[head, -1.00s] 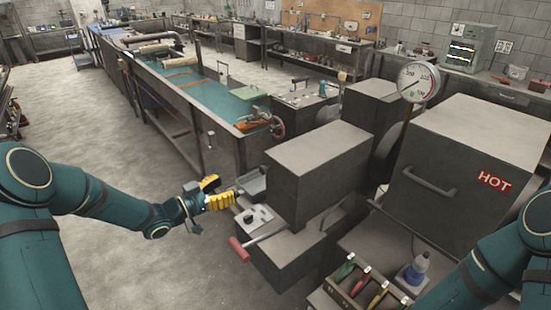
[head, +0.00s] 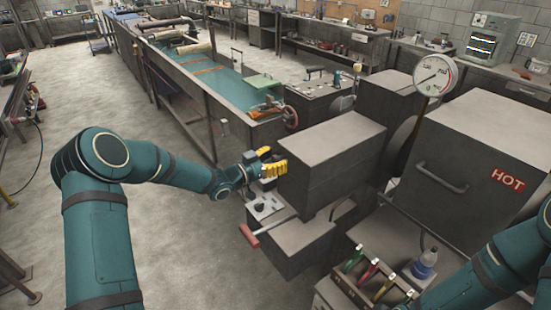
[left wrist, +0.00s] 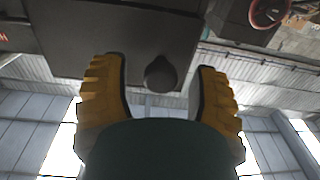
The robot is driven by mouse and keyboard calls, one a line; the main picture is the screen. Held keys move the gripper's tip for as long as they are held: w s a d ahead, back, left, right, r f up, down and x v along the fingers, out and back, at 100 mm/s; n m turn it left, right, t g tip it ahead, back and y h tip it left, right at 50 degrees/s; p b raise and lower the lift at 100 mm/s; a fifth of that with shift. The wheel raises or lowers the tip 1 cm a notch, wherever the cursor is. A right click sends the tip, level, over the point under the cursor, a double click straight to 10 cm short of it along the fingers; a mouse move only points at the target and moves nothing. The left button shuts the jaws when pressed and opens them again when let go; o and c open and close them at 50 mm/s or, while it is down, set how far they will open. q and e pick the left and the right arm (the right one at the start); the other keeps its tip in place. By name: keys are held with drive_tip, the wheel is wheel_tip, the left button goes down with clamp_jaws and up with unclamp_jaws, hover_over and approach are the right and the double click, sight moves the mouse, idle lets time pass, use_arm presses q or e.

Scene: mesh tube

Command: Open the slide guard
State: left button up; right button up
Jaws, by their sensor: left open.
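A grey box-shaped housing (head: 330,145) stands at the centre of the head view; which part of it is the slide guard I cannot tell. My left gripper (head: 272,165), with yellow fingers, is at the housing's left side. In the left wrist view, its fingers are open on both sides of a dark round knob (left wrist: 160,73) in front of a dark grey surface (left wrist: 120,35). Whether they touch the knob is not clear. My right arm shows at the lower right of the head view, its gripper out of view.
Below the housing, a red-ended lever (head: 250,237) sticks out to the left. A dial gauge (head: 435,75) and a box marked HOT (head: 465,165) stand to the right. A tool tray (head: 347,290) and a bottle (head: 425,264) are in front. The floor at left is open.

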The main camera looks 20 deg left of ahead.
use_arm(q)
drive_tip(key=shift+w, duration=0.1)
drive_tip(key=shift+c, duration=0.3)
clamp_jaws()
